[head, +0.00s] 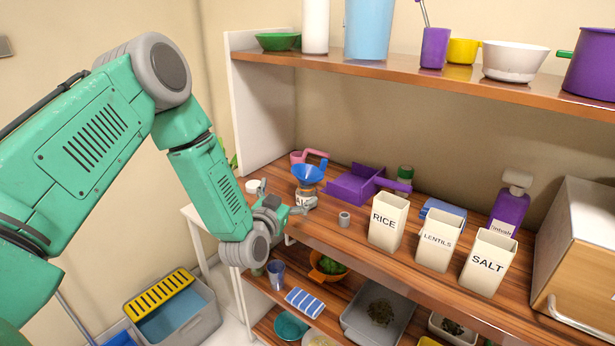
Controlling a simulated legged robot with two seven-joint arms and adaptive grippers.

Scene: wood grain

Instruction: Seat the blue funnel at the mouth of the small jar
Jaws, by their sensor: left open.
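The blue funnel (309,172) is at the mouth of the small jar (305,197), on the left part of the wooden shelf counter. It looks slightly tilted; whether its stem is inside the jar mouth is too small to tell. My left gripper (287,207) is open and empty, just left of the jar, with its fingers pointing toward it. A small gap seems to lie between the fingers and the jar. My right gripper is not in view.
A purple dustpan-like tray (356,187) lies right of the jar, and a small grey cup (344,219) stands in front. Rice (387,222), lentils (437,241) and salt (487,262) containers line the front right. A pink-handled cup (298,157) is behind the funnel. An upper shelf (420,75) overhangs.

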